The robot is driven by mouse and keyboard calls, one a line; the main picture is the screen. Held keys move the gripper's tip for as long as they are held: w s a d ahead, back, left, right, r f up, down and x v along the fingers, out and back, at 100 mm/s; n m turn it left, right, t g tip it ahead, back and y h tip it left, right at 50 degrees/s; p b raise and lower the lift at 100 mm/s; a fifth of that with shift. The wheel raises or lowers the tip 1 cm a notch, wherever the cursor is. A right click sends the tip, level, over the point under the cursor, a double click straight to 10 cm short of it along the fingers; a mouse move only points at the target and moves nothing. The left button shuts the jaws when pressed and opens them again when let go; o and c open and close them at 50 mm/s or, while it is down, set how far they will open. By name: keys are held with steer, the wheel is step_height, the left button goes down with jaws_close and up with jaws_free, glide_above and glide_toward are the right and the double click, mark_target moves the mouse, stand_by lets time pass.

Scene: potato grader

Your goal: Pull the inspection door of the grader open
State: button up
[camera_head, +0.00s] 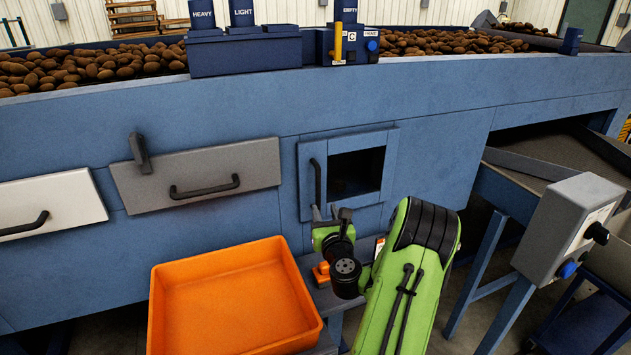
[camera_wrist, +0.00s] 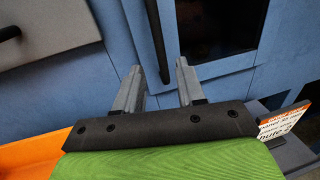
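The inspection door (camera_head: 308,208) is a blue panel with a dark window, set in a frame on the grader's front; it looks shut. Its black upright bar handle (camera_head: 317,180) is on the door's left side. In the wrist view the handle (camera_wrist: 156,40) comes down from the top, its lower end between my fingertips. My gripper (camera_head: 325,212) is at the handle's lower end in the head view. It is open, with a gap between the two grey fingers (camera_wrist: 160,75) and nothing clamped. I cannot tell whether either finger touches the handle.
An orange crate (camera_head: 235,252) stands at front left of my arm. A grey drawer (camera_head: 225,165) and a white drawer (camera_head: 50,200) are left of the door. A grey control box (camera_head: 570,228) stands at right. Potatoes (camera_head: 95,65) lie on top of the grader.

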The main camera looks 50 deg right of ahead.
mark_target(319, 193)
steer(key=p+x, duration=0.5)
steer(key=x, duration=0.5)
steer(key=shift+p, duration=0.3)
jaws_close()
